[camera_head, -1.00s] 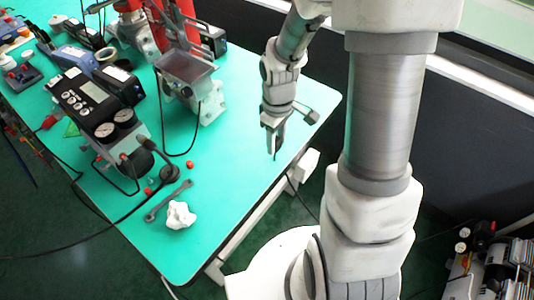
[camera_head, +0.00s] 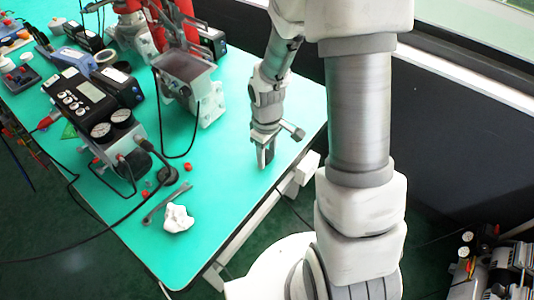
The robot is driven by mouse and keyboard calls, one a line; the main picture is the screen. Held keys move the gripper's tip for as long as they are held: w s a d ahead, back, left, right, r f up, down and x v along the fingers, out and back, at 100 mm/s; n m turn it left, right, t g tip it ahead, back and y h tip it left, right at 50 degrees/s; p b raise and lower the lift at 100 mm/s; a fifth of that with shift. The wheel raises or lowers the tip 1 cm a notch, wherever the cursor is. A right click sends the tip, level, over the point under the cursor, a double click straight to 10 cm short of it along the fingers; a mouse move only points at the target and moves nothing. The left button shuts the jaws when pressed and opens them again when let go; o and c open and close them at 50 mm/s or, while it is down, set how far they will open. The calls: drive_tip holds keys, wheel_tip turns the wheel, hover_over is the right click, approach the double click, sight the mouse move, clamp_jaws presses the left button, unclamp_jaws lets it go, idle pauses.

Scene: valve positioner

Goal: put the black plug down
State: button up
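My gripper (camera_head: 264,164) points down over the right part of the green table (camera_head: 225,190), close to its right edge. Its fingertips look near the table top, but I cannot tell whether they touch it. A dark patch shows at the fingers; it is too small to tell whether it is a black plug or part of the gripper. I cannot tell whether the fingers are open or shut. A black round connector (camera_head: 167,175) with a cable lies on the table left of my gripper, beside the positioner (camera_head: 103,115) with its two gauges.
A wrench (camera_head: 166,201), a crumpled white cloth (camera_head: 177,218) and small red caps (camera_head: 187,167) lie near the front edge. A metal valve body (camera_head: 184,80) with a red frame stands behind. Green table top is clear around my gripper.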

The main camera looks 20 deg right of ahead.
drive_tip(key=o, duration=0.3)
drive_tip(key=shift+r, duration=0.1)
wheel_tip(320, 180, up, 13)
drive_tip(key=p, duration=0.3)
wheel_tip(320, 180, up, 11)
drive_tip(key=m+t, duration=0.3)
hover_over(267, 154)
drive_tip(key=s, duration=0.5)
drive_tip(key=s+r+m+t, duration=0.2)
drive_tip(key=s+r+m, duration=0.2)
drive_tip(key=s+r, duration=0.2)
drive_tip(key=shift+s+r+t, duration=0.3)
drive_tip(key=shift+s, duration=0.9)
drive_tip(key=shift+a+r, duration=0.1)
